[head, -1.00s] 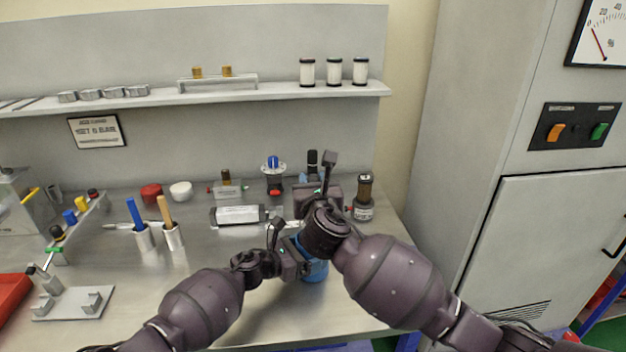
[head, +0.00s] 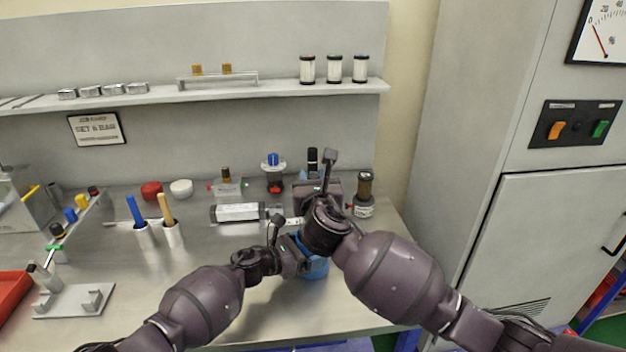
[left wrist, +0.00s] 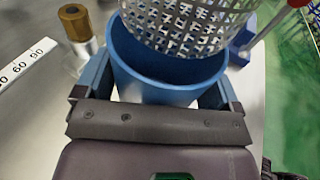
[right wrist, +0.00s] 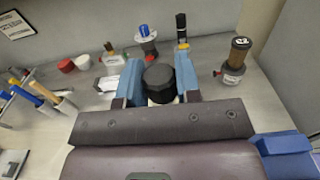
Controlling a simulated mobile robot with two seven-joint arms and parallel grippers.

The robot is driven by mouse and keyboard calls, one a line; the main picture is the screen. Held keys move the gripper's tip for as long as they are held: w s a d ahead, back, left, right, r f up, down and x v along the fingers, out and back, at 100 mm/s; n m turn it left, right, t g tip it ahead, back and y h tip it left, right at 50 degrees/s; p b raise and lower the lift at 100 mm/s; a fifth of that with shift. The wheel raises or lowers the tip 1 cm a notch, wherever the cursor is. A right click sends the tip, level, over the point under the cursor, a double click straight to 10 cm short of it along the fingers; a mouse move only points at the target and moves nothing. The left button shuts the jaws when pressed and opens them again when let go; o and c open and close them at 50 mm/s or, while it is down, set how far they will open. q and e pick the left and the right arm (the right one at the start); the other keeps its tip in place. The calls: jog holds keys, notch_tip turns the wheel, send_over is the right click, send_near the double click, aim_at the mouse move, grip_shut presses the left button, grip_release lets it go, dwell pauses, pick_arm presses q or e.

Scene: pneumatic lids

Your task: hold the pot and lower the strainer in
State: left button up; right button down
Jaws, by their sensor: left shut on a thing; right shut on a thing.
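The blue pot (head: 313,267) stands near the front right of the steel bench, partly hidden by my arms. My left gripper (left wrist: 160,92) is shut on the pot, its fingers on either side of it in the left wrist view. The grey perforated strainer (left wrist: 190,25) is at the pot's mouth, with its lower part inside the rim; how deep it sits is partly hidden. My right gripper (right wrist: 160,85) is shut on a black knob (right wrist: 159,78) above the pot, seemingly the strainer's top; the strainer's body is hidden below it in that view.
Behind stand a dark-topped bottle (head: 364,195), a blue-knobbed regulator (head: 273,172) and a silver cylinder (head: 237,212). Two cups with handled tools (head: 172,236) stand to the left. A shelf (head: 200,92) runs along the back wall.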

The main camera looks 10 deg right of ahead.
jog(key=shift+f, duration=0.1)
jog(key=shift+f, duration=5.95)
jog(key=c, duration=0.7)
grip_release()
jog(key=shift+c, duration=0.2)
jog(key=shift+s, duration=0.1)
jog(key=s, duration=1.2)
jog(key=shift+w, duration=0.1)
